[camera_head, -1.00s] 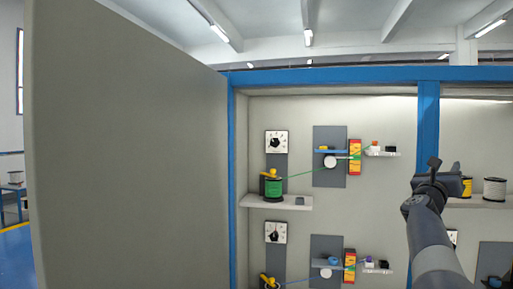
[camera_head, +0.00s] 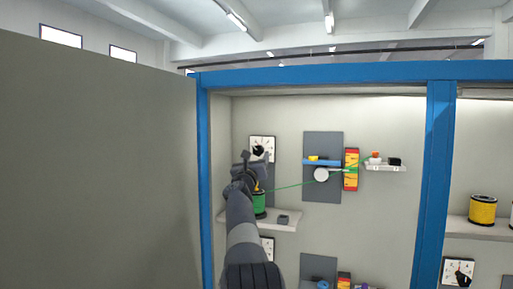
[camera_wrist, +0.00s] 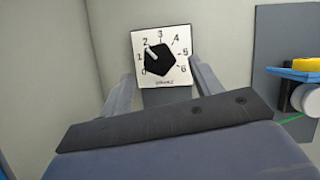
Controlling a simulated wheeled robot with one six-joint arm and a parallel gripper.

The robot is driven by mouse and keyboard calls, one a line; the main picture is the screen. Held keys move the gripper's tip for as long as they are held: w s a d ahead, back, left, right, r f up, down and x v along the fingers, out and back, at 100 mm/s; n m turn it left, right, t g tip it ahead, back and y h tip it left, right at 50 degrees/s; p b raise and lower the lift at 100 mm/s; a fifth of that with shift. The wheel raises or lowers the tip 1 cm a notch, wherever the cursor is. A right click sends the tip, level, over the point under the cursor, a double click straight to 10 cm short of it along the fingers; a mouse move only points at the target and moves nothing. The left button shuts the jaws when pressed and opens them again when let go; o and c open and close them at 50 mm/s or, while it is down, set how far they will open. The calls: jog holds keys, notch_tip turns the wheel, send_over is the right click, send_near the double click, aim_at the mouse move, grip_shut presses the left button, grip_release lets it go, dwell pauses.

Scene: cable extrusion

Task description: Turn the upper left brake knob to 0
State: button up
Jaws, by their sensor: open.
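The upper left brake knob (camera_head: 258,151) is a black knob on a white square dial plate, high on the left of the panel in the head view. In the wrist view the black five-sided knob (camera_wrist: 162,60) sits mid-dial, ringed by numbers from 0 to 6. Its white mark points up and left, between 1 and 2. My gripper (camera_head: 256,158) is in front of the dial and covers its lower part in the head view. In the wrist view its two fingers (camera_wrist: 163,80) are open and spread, one to each side of the dial, with nothing between them. They appear short of the knob.
A green spool (camera_head: 259,205) stands on a shelf (camera_head: 275,224) below the dial, partly behind my arm. A green wire runs right to a grey plate (camera_head: 322,190). Another dial (camera_head: 267,249) is below. A grey wall (camera_head: 100,160) and blue post (camera_head: 204,180) border the left.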

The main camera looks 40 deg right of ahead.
aim_at(258, 150)
jog(key=shift+w+d+r+p, duration=0.45)
jog(key=shift+d+r+p, duration=0.1)
jog(key=shift+p, duration=0.1)
jog(key=shift+w+d+p, duration=0.15)
jog(key=shift+d+p, duration=0.15)
jog(key=shift+d, duration=0.1)
jog(key=c, duration=1)
jog(key=shift+o, duration=0.2)
